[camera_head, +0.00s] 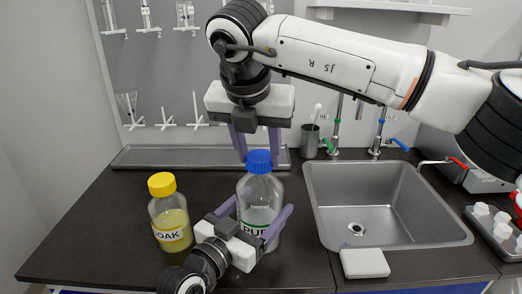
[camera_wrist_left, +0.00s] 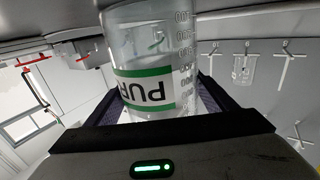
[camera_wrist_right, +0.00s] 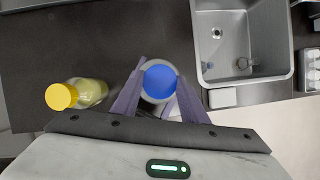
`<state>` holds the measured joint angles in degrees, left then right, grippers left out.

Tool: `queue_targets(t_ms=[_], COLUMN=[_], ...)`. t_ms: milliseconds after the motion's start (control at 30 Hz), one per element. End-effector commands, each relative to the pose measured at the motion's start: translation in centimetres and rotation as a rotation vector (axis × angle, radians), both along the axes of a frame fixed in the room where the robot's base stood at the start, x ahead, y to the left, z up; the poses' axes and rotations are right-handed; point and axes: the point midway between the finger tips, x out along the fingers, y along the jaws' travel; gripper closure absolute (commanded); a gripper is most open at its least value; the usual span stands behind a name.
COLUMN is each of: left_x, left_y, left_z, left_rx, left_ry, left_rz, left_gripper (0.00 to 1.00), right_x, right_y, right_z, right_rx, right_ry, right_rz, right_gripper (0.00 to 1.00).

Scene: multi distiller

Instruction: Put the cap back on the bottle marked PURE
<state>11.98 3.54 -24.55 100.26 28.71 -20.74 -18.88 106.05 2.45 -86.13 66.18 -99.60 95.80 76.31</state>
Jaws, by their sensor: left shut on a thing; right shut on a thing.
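The clear bottle marked PURE (camera_head: 262,188) stands upright on the dark counter, its green-edged label partly hidden by my left gripper (camera_head: 257,209). That gripper is shut around the bottle's body; the label shows upside down in the left wrist view (camera_wrist_left: 145,90). The blue cap (camera_head: 259,160) sits at the top of the bottle's neck, in line with it; I cannot tell whether it is screwed tight. My right gripper (camera_head: 257,152) points down from above and is shut on the cap, which shows between its fingertips in the right wrist view (camera_wrist_right: 159,83).
A yellow-capped bottle marked OAK (camera_head: 171,222) with yellow liquid stands to the left. A steel sink (camera_head: 330,200) is close on the right, with a white block (camera_head: 364,263) at its front edge. A long grey tray (camera_head: 150,156) lies behind.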

Motion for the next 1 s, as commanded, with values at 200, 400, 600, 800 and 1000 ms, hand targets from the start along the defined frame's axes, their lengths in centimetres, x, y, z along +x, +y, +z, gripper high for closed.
queue_targets(t_ms=[200, 400, 600, 800, 1000], left_x=[0.02, 0.00, 0.00, 0.01, 0.01], left_y=[0.06, 0.05, 0.06, 0.07, 0.07], left_z=[-0.15, -0.15, -0.15, -0.16, -0.16], left_rx=[0.003, 0.004, 0.003, 0.003, 0.002], left_ry=[0.001, 0.001, 0.001, 0.001, 0.002], left_rz=[0.001, 0.001, 0.001, 0.001, 0.001], left_gripper=[0.85, 0.85, 0.85, 0.85, 0.85], right_x=[0.28, 0.33, 0.30, 0.31, 0.27], right_y=[0.40, 0.35, 0.25, 0.25, 0.29], right_z=[0.09, 0.10, 0.12, 0.12, 0.06], right_rx=[-0.001, 0.003, 0.003, 0.003, 0.003], right_ry=[-0.006, -0.008, -0.008, -0.007, -0.005], right_rz=[-0.513, -0.700, -0.729, -0.727, -0.725], right_gripper=[0.81, 0.81, 0.81, 0.55, 0.42])
